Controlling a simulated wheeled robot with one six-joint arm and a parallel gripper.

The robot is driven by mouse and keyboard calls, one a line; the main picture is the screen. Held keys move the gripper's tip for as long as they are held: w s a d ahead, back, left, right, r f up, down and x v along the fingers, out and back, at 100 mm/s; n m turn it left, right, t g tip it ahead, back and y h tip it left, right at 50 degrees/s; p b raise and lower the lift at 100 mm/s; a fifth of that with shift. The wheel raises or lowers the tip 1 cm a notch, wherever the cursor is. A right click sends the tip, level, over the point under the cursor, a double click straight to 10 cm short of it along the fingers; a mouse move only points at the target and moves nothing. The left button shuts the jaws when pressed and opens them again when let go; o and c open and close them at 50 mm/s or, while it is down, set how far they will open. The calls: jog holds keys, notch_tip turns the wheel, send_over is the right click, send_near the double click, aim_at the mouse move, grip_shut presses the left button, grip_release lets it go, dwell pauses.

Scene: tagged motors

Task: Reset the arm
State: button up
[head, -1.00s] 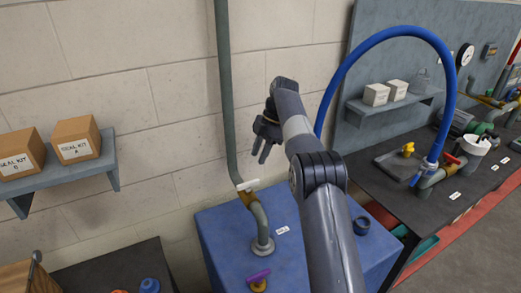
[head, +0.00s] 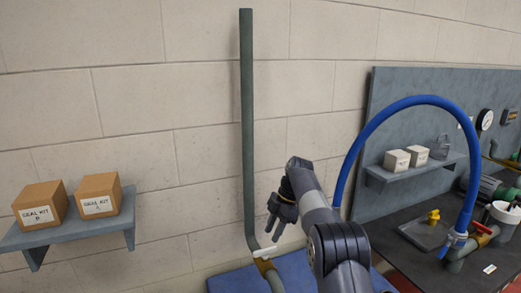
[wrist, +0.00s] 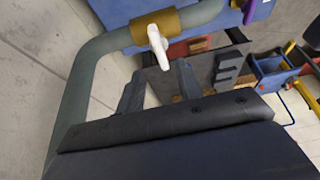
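My gripper (head: 275,231) is in the middle of the head view, at the end of my raised arm, with its fingers pointing down. In the wrist view its two fingers (wrist: 160,88) stand apart with nothing between them, so it is open and empty. In the head view it is just above and right of the white handle of a pipe valve (head: 264,252). I cannot tell whether they touch.
A tall grey-green pipe (head: 247,130) rises along the wall left of my gripper. A blue hose (head: 345,165) arches close to its right. A shelf (head: 70,236) on the left holds two seal kit boxes. A dark bench (head: 410,262) stands at right.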

aim_at(265, 249)
jog(key=x, duration=0.6)
dwell(0.3)
jog(key=p+v, duration=0.1)
jog(key=v, duration=1)
jog(key=shift+m, duration=0.3)
jog(key=b+x, duration=0.1)
jog(key=x, duration=1)
jog(key=shift+f, duration=0.2)
jog(key=m+t+b, duration=0.2)
jog(key=m, duration=0.2)
jog(key=shift+s, duration=0.2)
jog(key=m, duration=0.2)
jog(key=m+t+b, duration=0.1)
jog(key=m, duration=0.1)
jog(key=shift+r, duration=0.2)
